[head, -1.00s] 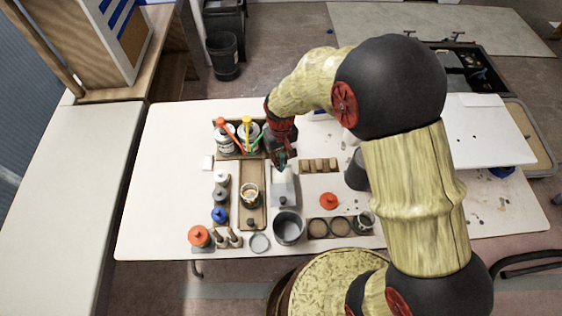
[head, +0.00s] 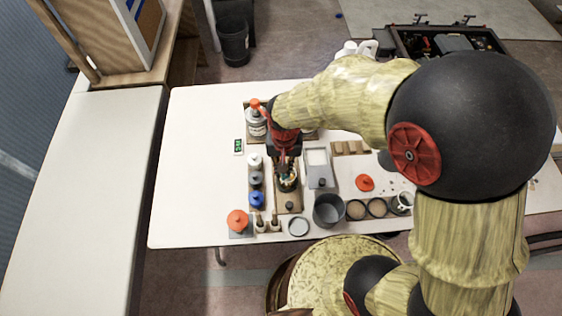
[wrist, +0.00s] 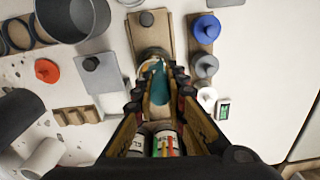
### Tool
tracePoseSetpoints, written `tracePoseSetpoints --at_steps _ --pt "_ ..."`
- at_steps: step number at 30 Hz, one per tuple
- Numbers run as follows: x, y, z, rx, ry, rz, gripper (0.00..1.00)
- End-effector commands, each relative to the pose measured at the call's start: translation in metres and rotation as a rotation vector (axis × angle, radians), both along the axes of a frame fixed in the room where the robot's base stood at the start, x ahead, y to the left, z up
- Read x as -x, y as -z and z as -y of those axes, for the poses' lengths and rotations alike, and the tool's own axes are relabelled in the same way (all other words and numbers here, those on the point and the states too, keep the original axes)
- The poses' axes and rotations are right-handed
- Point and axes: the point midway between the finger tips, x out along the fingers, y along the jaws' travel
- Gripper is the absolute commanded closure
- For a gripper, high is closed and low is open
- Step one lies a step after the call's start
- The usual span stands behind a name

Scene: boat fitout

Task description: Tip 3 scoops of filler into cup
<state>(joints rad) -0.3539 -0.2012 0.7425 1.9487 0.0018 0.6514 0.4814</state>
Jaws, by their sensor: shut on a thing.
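My gripper (head: 285,172) points down over the wooden tray (head: 291,223); in the wrist view its fingers (wrist: 160,84) are shut on a teal piece (wrist: 158,88), perhaps a scoop handle. Its far end is hidden. The cup (head: 289,184) stands on the tray just under the gripper, mostly covered by it; its rim (wrist: 152,52) shows beyond the fingertips in the wrist view. I cannot tell what is in the cup. A grey box with a pale top (head: 317,158) stands just right of the gripper and may be the filler tub; I cannot make out filler.
Several jars (head: 256,180) stand in a row left of the tray. A small display (head: 238,146) shows unreadable green digits. A grey bucket (head: 328,210), an orange lid (head: 364,183) and round holders (head: 356,209) lie to the right. Cans (head: 255,122) stand behind. The table's left side is clear.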

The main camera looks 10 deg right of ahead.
Motion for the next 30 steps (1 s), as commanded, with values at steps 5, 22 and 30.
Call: tracePoseSetpoints --at_steps 5,22,30 --pt "-0.003 0.001 0.003 -0.017 0.027 -0.04 1.0" --pt "-0.027 0.002 0.016 -0.235 0.022 -0.425 1.0" --pt "-0.035 0.006 0.02 -0.31 0.021 -0.559 1.0"
